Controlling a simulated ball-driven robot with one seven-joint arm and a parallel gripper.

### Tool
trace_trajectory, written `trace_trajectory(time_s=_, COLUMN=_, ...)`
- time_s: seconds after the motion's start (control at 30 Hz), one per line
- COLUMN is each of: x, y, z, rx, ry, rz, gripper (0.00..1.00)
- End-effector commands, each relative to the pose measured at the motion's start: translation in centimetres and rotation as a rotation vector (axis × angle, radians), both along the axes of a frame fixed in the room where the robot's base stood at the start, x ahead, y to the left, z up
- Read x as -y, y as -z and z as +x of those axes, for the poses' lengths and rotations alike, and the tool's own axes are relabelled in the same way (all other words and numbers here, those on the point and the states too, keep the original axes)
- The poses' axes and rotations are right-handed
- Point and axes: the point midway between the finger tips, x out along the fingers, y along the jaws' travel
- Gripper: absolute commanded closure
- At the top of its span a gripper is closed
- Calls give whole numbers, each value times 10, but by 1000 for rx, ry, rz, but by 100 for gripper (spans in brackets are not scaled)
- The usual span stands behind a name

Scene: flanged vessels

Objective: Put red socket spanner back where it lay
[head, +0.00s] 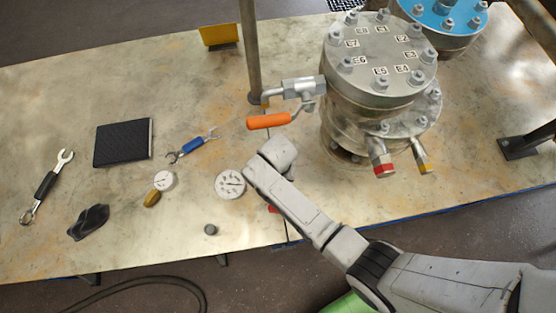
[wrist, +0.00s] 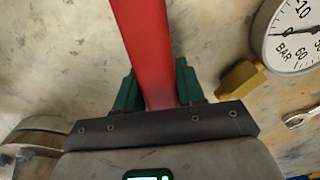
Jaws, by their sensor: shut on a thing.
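The red socket spanner (wrist: 148,40) shows in the wrist view as a long red handle running from my gripper up past the top edge. My gripper (wrist: 158,88) is shut on it, with a green finger on either side of the handle. The spanner's ends are out of that view. In the head view a small red piece of it (head: 272,209) shows beside my arm near the table's front edge; the rest is hidden. My gripper is hidden behind my arm there. I cannot tell whether the spanner touches the table.
A flanged vessel (head: 345,115) with an orange-handled valve (head: 268,121) stands behind my arm.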

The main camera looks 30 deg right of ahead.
Motion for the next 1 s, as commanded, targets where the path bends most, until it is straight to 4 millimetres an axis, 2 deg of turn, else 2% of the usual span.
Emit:
trace_trajectory(time_s=0.27, x=0, y=5, z=1, rx=1, ry=0, rz=0, gripper=98)
trace_trajectory(time_s=0.3, x=0, y=4, z=1, rx=1, ry=0, rz=0, gripper=57)
trace_trajectory(time_s=0.57, x=0, y=4, z=0, rx=1, ry=0, rz=0, gripper=33)
trace_trajectory(time_s=0.83, x=0, y=4, z=0, rx=0, ry=0, rz=0, gripper=32)
trace_trajectory(time_s=1.0, x=0, y=-12, z=1, rx=3, ry=-1, rz=1, gripper=32)
